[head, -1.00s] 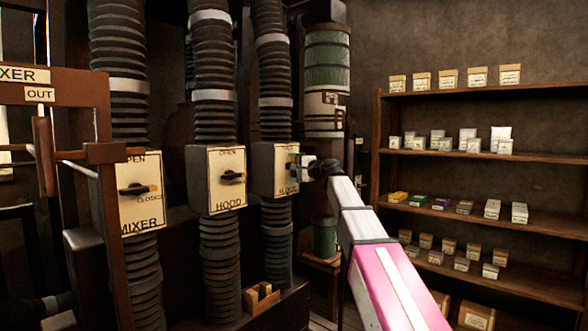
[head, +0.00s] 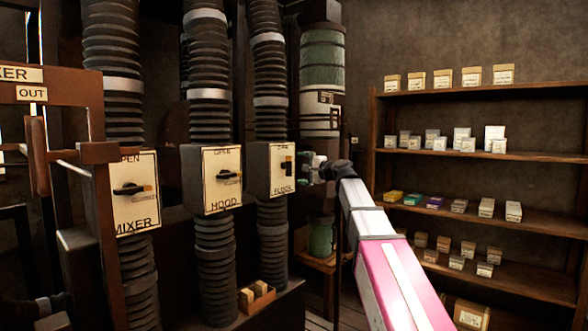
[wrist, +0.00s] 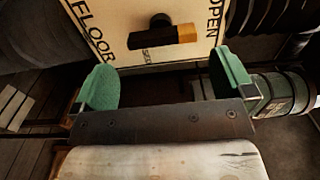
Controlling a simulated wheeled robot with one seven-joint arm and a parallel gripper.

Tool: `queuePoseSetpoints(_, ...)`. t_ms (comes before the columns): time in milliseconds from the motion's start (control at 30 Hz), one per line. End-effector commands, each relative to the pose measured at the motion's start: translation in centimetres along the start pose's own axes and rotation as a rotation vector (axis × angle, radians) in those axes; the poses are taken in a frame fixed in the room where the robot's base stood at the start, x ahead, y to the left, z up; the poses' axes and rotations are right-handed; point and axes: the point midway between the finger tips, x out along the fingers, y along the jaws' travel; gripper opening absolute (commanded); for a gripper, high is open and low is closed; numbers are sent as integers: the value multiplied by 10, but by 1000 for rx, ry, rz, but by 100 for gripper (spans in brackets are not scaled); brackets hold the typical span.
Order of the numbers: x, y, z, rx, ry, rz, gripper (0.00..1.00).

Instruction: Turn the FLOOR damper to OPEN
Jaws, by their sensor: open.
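The FLOOR damper box (head: 282,183) is the rightmost of the three boxes on the ducts. Its lever (head: 288,165) looks upright in the head view. In the wrist view the lever (wrist: 160,38) lies along the FLOOR-to-OPEN line of the plate (wrist: 120,30), with its orange tip toward the OPEN lettering. CLOSED lettering shows partly below the lever. My gripper (head: 308,163) is just right of the box, in front of the plate. In the wrist view its green fingers (wrist: 165,78) are wide apart and empty, clear of the lever.
The HOOD box (head: 213,190) and MIXER box (head: 134,205) stand to the left, their levers lying sideways toward CLOSED. A wooden frame (head: 112,245) is at the far left. Shelves with small boxes (head: 470,155) stand at the right.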

Motion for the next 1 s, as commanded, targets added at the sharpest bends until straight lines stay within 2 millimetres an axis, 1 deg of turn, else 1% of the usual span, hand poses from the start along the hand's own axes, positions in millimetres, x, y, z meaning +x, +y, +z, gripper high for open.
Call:
queuePoseSetpoints(33, -12, 1, 1, -1, 3, -1, 100)
queuePoseSetpoints(100, -22, 0, 1, -1, 2, -1, 100)
queuePoseSetpoints(200, -32, 0, 1, -1, 0, 0, 100)
queuePoseSetpoints(300, -38, 0, 0, -1, 1, -1, 100)
queuePoseSetpoints(667, -40, 0, 0, -1, 0, 0, 100)
queuePoseSetpoints(733, -40, 5, 0, -4, 1, 9, 100)
queuePoseSetpoints(767, -40, 10, 0, -8, 2, 18, 100)
queuePoseSetpoints(867, -42, 40, 1, -30, 5, 73, 100)
queuePoseSetpoints(967, -48, 91, 2, -70, 8, 169, 100)
queuePoseSetpoints(1000, -51, 114, 4, -89, 7, 215, 100)
